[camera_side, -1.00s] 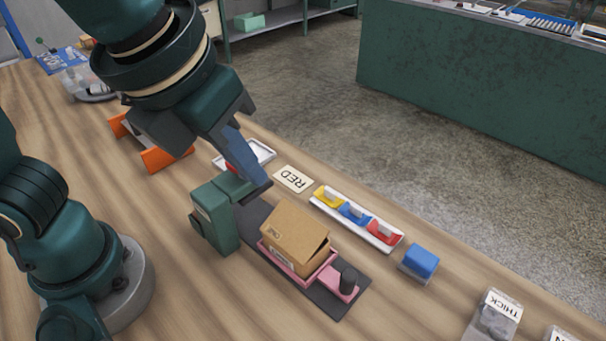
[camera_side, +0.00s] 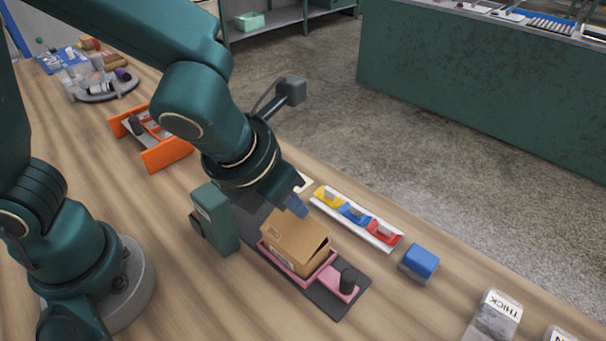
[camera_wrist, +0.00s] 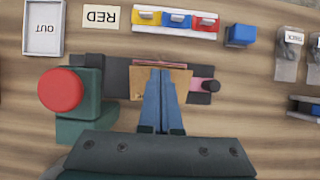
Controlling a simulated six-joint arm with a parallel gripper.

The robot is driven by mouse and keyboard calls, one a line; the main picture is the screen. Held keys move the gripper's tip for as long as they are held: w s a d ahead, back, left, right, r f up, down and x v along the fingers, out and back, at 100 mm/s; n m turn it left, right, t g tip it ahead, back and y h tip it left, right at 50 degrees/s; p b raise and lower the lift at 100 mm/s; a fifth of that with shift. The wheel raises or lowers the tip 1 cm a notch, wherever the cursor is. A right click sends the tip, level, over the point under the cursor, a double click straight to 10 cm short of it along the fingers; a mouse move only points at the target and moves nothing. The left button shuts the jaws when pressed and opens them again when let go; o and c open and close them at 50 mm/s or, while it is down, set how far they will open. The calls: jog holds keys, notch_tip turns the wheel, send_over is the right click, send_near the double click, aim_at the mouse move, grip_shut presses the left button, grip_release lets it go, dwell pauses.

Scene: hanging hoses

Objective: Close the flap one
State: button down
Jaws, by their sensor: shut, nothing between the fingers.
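A small cardboard box (camera_side: 290,241) sits in a pink tray (camera_side: 271,262) on a dark strip; it also shows in the wrist view (camera_wrist: 184,82), partly hidden by the fingers. In the side view its top flaps look mostly folded down, with a dark gap at the right end where a flap is slightly raised. I cannot tell which flap is flap one. My gripper (camera_side: 302,211) is shut and empty, its blue fingertips at the far-left part of the box top. In the wrist view the closed fingertips (camera_wrist: 160,70) lie over the box; contact cannot be told.
A green block (camera_side: 214,218) with a red button (camera_wrist: 60,90) stands left of the box. A black knob (camera_side: 348,280) is at the right. A white rack (camera_side: 355,219) with coloured pieces and a blue block (camera_side: 420,261) lie behind.

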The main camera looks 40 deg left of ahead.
jog(key=shift+w+f, duration=0.25)
jog(key=shift+f, duration=0.15)
jog(key=shift+w+f, duration=0.2)
jog(key=shift+w, duration=0.05)
jog(key=shift+w+x, duration=0.25)
jog(key=shift+x, duration=1)
jog(key=shift+r, duration=0.1)
jog(key=shift+r, duration=0.1)
